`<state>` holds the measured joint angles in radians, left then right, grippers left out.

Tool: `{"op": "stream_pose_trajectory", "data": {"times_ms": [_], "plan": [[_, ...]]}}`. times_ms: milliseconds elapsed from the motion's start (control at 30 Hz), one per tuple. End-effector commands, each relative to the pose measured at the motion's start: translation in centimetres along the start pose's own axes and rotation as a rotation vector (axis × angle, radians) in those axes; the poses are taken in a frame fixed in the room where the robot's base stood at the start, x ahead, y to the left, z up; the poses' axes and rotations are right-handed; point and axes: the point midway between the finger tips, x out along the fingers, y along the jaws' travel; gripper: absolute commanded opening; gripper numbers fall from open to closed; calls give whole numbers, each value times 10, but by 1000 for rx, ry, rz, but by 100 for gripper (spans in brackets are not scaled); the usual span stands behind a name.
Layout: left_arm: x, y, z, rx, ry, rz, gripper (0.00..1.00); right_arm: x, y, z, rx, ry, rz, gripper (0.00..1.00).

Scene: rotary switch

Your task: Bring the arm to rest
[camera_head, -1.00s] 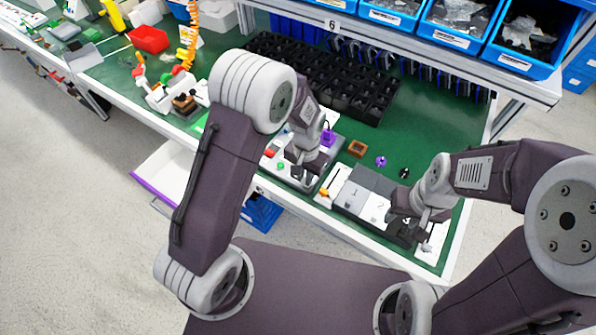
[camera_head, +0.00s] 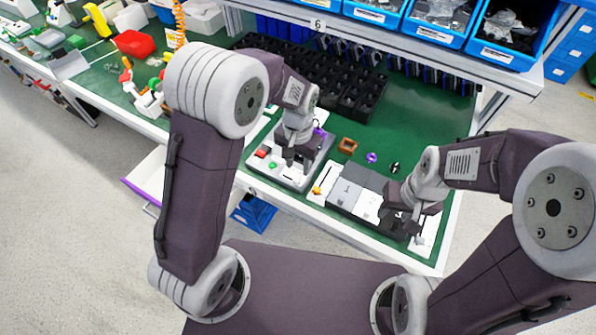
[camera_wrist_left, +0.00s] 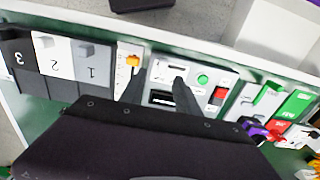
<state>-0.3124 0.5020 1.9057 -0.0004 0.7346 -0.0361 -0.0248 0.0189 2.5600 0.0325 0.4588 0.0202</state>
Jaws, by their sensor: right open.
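The light-grey control box stands on the green table with a red switch (camera_head: 262,153) and a green button (camera_head: 272,165). Both also show in the left wrist view, the green button (camera_wrist_left: 203,79) and the red switch (camera_wrist_left: 218,95). My left gripper (camera_head: 290,164) is above this box. In the left wrist view its two dark fingers (camera_wrist_left: 157,88) stand apart with nothing between them. An orange knob (camera_head: 317,190) sits on a narrow white panel just right of the box. My right gripper (camera_head: 412,226) is open over the right end of the numbered modules; its fingertips are hard to make out.
Grey and white numbered modules (camera_head: 358,188) lie along the table's front edge. Behind them are a brown box (camera_head: 347,146), a purple ring (camera_head: 371,157) and a black tray grid (camera_head: 355,105). Blue bins (camera_head: 450,36) line the shelf above.

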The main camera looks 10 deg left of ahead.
Motion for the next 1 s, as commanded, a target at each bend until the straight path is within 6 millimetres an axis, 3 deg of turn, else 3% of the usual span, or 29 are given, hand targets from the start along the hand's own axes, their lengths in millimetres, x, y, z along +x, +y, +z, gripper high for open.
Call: {"op": "stream_pose_trajectory", "data": {"times_ms": [200,667,733,800,900,1000], "plan": [[-20,0,0,0,0,0,38,-2,0,0,0,0,0,45],[-19,0,0,-1,-1,0,38,-1,0,0,0,0,0,45],[-24,-8,-1,-22,11,-1,38,-2,0,0,0,0,0,45],[-42,-26,0,-73,52,-4,38,-2,0,0,0,0,0,45],[-54,-54,46,-184,63,-3,38,-1,0,0,0,0,0,45],[-50,-64,92,-280,79,-1,38,-1,0,0,0,0,0,45]]}}
